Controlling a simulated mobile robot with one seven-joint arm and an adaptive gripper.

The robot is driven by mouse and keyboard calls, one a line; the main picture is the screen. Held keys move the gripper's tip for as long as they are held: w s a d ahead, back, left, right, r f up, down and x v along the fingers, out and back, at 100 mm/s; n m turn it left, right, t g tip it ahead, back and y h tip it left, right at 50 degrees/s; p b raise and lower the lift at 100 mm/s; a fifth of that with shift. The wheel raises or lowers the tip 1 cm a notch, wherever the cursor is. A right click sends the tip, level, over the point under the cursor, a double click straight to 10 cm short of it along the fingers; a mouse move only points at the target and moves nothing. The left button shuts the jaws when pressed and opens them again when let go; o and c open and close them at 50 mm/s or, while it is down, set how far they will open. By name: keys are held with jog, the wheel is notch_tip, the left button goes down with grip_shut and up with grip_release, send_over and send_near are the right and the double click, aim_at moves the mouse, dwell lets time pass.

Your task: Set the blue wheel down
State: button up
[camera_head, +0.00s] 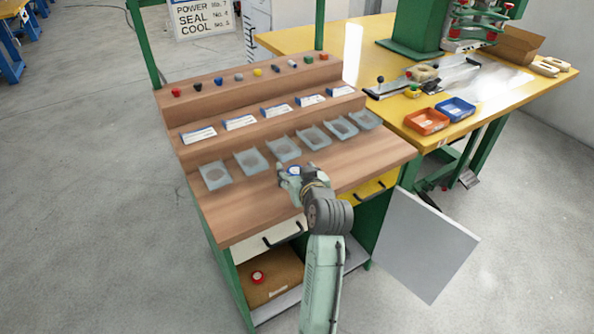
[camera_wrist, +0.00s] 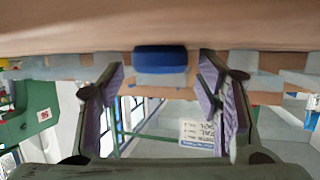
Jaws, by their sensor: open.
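In the wrist view, which is upside down, the blue wheel (camera_wrist: 160,62) lies between the fingertips and appears to be against the wooden surface. My gripper (camera_head: 289,179) is open, with a gap visible on both sides of the wheel in the wrist view.
Several grey trays (camera_head: 251,161) stand in a row behind my gripper, with labelled cards (camera_head: 240,122) and small coloured knobs (camera_head: 220,80) on the steps above. A yellow table (camera_head: 400,113) stands right. The bench's front left is clear.

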jog(key=shift+r, duration=0.1)
jog(key=p+v, duration=0.3)
jog(key=v, duration=0.9)
